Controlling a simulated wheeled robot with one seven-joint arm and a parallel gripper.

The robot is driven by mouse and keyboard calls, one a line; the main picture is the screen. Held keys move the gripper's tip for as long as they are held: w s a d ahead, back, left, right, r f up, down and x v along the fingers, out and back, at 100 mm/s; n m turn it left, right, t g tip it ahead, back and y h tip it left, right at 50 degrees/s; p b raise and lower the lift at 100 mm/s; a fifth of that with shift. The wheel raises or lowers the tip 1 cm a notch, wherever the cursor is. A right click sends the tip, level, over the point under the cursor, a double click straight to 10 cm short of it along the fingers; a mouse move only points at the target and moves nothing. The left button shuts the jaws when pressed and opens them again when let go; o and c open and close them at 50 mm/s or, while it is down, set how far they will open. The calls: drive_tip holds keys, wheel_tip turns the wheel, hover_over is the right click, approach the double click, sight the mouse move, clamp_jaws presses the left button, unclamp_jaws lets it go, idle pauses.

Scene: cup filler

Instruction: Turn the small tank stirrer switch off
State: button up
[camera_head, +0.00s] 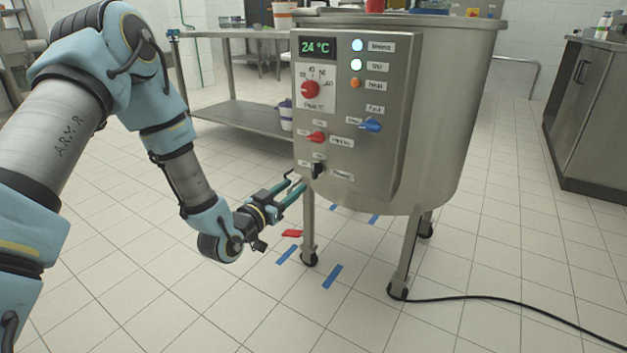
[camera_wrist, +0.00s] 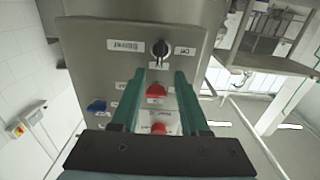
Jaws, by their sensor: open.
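The small tank (camera_head: 450,110) is a steel vessel on legs with a control panel (camera_head: 335,215) on its front. The black stirrer switch (camera_head: 318,168) is the lowest knob on the panel. In the wrist view it shows near the top (camera_wrist: 160,48), beside a "Stirrer" label, beyond my fingertips. Its exact pointing is too small to tell. My gripper (camera_head: 295,183) is open and empty, just left of and slightly below the switch in the head view. In the wrist view its green fingers (camera_wrist: 157,80) point toward the switch, apart from each other, with the switch between their lines.
Above the switch are a red switch (camera_head: 317,137), a blue switch (camera_head: 370,125) and a red dial (camera_head: 311,89). The panel lamps (camera_head: 357,64) glow. A steel table (camera_head: 235,115) stands behind left. A black cable (camera_head: 500,299) runs right across the floor.

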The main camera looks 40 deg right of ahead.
sight(313, 171)
drive_tip(key=b+x, duration=0.1)
drive_tip(key=x, duration=0.8)
drive_tip(key=shift+w+d, duration=0.1)
drive_tip(key=shift+d, duration=0.25)
clamp_jaws()
